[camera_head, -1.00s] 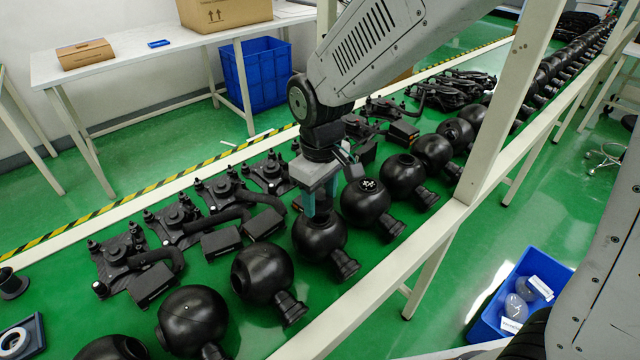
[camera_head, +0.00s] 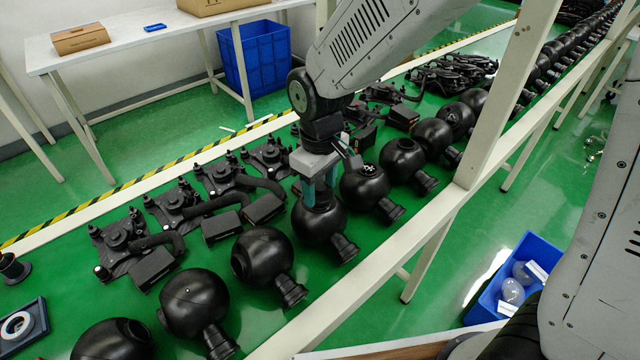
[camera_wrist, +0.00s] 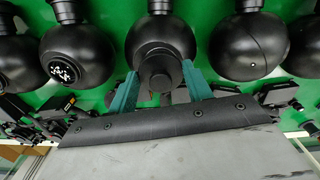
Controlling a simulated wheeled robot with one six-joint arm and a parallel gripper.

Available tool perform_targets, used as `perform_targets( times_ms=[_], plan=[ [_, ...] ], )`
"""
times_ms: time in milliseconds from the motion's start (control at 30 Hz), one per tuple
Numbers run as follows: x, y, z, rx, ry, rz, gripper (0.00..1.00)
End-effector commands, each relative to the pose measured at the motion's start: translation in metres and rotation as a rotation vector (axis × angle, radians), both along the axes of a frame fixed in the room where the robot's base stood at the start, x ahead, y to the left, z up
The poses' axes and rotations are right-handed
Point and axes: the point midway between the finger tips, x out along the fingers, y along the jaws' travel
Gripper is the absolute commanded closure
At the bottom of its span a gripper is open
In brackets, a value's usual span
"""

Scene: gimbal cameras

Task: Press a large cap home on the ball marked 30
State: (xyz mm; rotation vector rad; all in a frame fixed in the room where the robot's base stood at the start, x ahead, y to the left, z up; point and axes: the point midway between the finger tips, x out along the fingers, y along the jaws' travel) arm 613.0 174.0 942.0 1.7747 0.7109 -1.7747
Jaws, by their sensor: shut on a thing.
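My gripper (camera_head: 320,196) is over a black ball (camera_head: 316,226) in the row on the green table. Its two teal fingers are shut on a dark round cap (camera_wrist: 160,74), which shows between them in the wrist view. The cap is against or very close to the same ball (camera_wrist: 160,38); I cannot tell whether it is fully seated. The ball's side neck (camera_head: 345,248) points toward the front rail. No number 30 is legible on any ball.
Other black balls stand close on both sides, one with an open hole (camera_head: 262,256). Black bracket assemblies (camera_head: 178,208) lie behind the row. A white rail and post (camera_head: 507,105) stand in front. A black spool (camera_head: 14,268) and a tray (camera_head: 38,322) are at left.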

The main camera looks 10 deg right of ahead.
Motion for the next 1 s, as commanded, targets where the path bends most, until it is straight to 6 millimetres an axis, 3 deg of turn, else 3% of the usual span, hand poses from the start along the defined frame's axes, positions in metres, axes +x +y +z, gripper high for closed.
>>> perform_targets(
  times_ms=[1000],
  plan=[
    [-0.0001, -0.0001, -0.0050, 0.000, 0.000, 0.000, 0.71]
  ],
)
